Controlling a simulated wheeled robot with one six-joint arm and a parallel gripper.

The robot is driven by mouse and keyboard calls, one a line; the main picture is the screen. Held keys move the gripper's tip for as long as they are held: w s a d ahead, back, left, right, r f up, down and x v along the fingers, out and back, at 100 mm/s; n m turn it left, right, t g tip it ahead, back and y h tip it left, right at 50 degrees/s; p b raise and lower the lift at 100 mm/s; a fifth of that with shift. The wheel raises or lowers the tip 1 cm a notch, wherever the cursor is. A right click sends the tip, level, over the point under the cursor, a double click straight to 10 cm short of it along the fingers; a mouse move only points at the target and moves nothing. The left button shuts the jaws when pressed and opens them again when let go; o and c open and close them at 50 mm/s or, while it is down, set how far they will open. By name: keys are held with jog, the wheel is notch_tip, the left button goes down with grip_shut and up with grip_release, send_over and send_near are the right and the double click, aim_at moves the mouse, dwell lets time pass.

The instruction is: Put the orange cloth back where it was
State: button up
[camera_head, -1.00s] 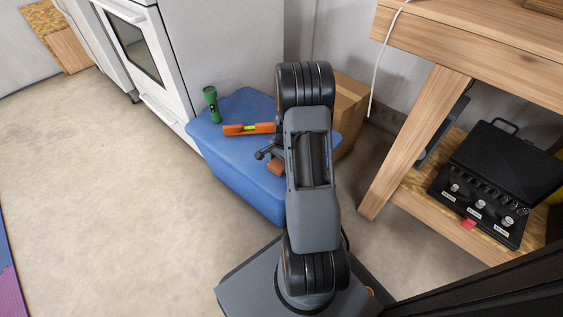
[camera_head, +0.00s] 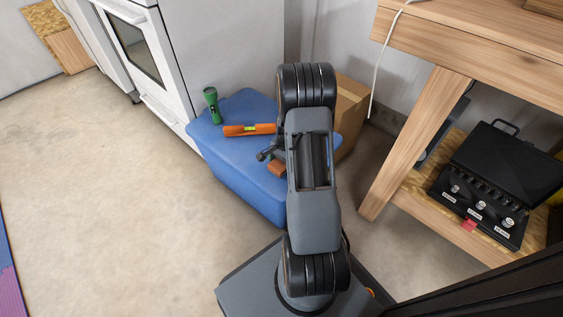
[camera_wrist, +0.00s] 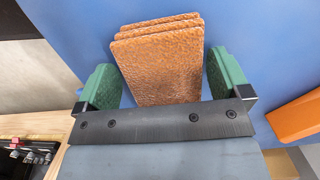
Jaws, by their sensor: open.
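The orange cloth (camera_wrist: 160,62) is a folded, textured stack lying on the blue lid in the wrist view. My gripper (camera_wrist: 163,78) is open, with one green finger on each side of the cloth and a gap showing at both sides. In the head view a small part of the orange cloth (camera_head: 277,169) shows beside my arm on the blue bin (camera_head: 235,165). The rest of the cloth and most of my gripper are hidden behind my arm there.
A green flashlight (camera_head: 212,104) stands on the bin, beside an orange level (camera_head: 248,129). A white appliance (camera_head: 225,50) and a cardboard box (camera_head: 350,105) stand behind. A wooden workbench (camera_head: 415,140) is at right.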

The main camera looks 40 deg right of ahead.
notch_tip(320, 180, up, 11)
jog(key=d+p, duration=0.1)
jog(key=p, duration=0.4)
jog(key=s+a+r+n+t+h, duration=0.1)
jog(key=a+r+n, duration=0.5)
jog(key=a+r, duration=0.5)
jog(key=s+a+r+n+t, duration=0.2)
jog(key=s+a+r+n, duration=0.4)
jog(key=s+a+n, duration=0.4)
jog(key=shift+s+a+r+h, duration=0.15)
jog(key=shift+s+r+h, duration=0.15)
jog(key=shift+s+r, duration=0.05)
notch_tip(320, 180, up, 33)
jog(key=t+p, duration=0.1)
jog(key=p, duration=3)
jog(key=shift+a+r+p, duration=0.2)
jog(key=shift+p, duration=0.2)
